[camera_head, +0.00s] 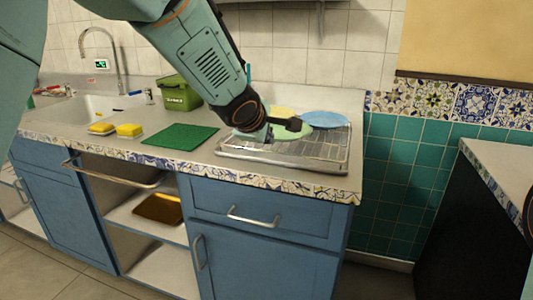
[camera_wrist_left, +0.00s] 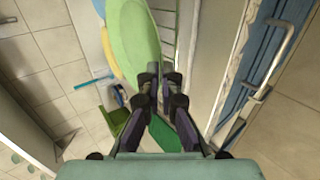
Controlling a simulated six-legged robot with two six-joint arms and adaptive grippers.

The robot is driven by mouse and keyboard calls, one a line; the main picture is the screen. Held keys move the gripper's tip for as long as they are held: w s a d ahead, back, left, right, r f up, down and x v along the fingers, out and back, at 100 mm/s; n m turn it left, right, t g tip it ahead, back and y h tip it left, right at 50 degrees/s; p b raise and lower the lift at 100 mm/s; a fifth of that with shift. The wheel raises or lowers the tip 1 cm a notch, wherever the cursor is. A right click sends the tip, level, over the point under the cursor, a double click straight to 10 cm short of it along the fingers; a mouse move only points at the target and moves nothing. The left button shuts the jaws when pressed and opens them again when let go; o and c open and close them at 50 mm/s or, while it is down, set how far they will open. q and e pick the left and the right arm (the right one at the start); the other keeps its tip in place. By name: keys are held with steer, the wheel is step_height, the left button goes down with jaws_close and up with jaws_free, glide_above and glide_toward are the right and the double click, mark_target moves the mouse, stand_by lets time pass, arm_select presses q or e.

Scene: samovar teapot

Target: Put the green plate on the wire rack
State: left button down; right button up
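The pale green plate (camera_head: 298,134) is at the wire rack (camera_head: 252,155) on the counter, partly hidden by my left gripper (camera_head: 291,127). I cannot tell whether it rests on the wires or is held just above them. In the left wrist view the green plate (camera_wrist_left: 132,35) reaches down to the dark fingertips of my left gripper (camera_wrist_left: 160,82). The fingers are close together at its near rim, with a narrow gap between them. Whether they grip the rim is unclear.
A blue plate (camera_head: 325,119) and a yellow piece (camera_head: 281,112) are behind the green plate. A green mat (camera_head: 180,136), two yellow sponges (camera_head: 129,130), a green bin (camera_head: 180,93) and the sink (camera_head: 75,110) are to the left. The counter's patterned front edge (camera_head: 250,180) is close to the rack.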

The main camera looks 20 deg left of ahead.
arm_select(q)
step_height(320, 180, down, 3)
steer(key=b, duration=0.2)
steer(key=shift+w+f+b, duration=0.1)
steer(key=shift+b, duration=0.2)
steer(key=shift+r, duration=0.2)
steer(key=c, duration=2)
jaws_free()
steer(key=shift+f, duration=0.3)
steer(key=shift+c, duration=0.2)
steer(key=o, duration=0.5)
